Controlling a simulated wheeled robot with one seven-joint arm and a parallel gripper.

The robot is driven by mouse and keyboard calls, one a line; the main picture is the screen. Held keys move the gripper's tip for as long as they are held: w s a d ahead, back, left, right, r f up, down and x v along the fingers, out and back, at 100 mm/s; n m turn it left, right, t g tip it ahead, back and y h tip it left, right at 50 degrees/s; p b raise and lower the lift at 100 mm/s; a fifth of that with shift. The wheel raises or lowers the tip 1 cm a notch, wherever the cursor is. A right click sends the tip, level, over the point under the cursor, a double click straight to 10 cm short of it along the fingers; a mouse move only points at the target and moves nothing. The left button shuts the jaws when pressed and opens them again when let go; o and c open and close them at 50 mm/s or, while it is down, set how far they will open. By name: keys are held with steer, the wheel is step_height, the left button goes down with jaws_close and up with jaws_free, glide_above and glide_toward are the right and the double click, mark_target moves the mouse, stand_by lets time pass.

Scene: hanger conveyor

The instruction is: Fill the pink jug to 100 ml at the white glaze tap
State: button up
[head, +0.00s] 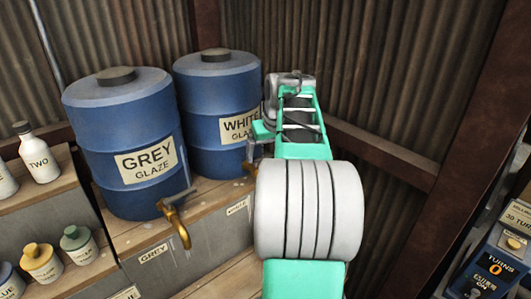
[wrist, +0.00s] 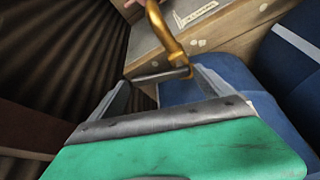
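The white glaze drum (head: 217,110) is blue with a dark cap and stands at the back, partly behind my arm. Its brass tap (wrist: 166,35) shows in the wrist view, with a grey lever (wrist: 158,76) across it. My gripper (wrist: 160,80) has its fingers spread apart at the tap, with the lever between the fingertips. I cannot tell whether they touch it. In the head view my arm hides most of the tap and gripper. A small pinkish patch (wrist: 133,3) at the wrist view's top edge, beside the spout, may be the pink jug; the jug's fill level is not visible.
The grey glaze drum (head: 122,140) and its brass tap (head: 176,222) are to the left. Glaze bottles (head: 40,262) stand on the lower-left shelves. A blue turns panel (head: 494,265) is at lower right. Corrugated walls and a wooden rail (head: 385,150) lie behind my arm.

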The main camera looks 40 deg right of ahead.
steer(key=shift+o, duration=0.7)
steer(key=v, duration=0.7)
steer(key=shift+r, duration=0.35)
stand_by(1.1)
